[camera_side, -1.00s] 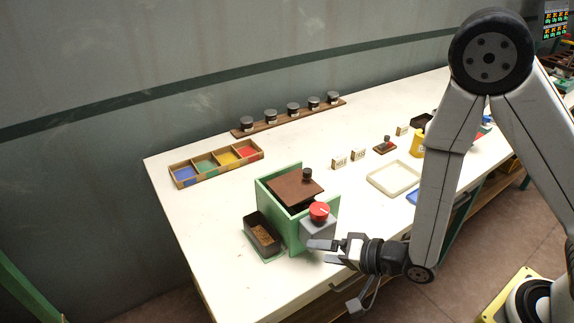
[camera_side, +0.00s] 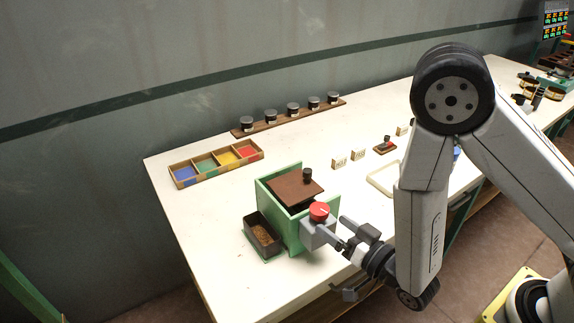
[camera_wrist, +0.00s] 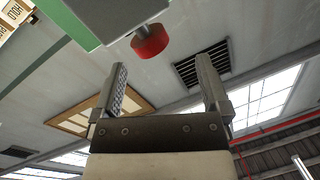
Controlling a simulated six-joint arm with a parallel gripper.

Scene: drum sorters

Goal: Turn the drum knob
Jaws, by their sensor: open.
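The drum sorter is a green box (camera_side: 287,236) with a brown lid (camera_side: 291,188) that has a black knob (camera_side: 307,174). A red drum knob (camera_side: 319,211) sits on a grey housing (camera_side: 312,238) at the box's right side. My gripper (camera_side: 336,231) is open beside the grey housing, close to the red knob and lower than it. In the wrist view the red knob (camera_wrist: 149,42) shows above and between the open fingers (camera_wrist: 160,78), beyond their tips. Nothing is between the fingers.
A dark tray with brown contents (camera_side: 263,234) stands left of the box. A four-colour compartment tray (camera_side: 218,174) and a wooden rack (camera_side: 268,126) with several dark-lidded jars are behind. A pale tray (camera_side: 383,181) lies right. The white table's front left is clear.

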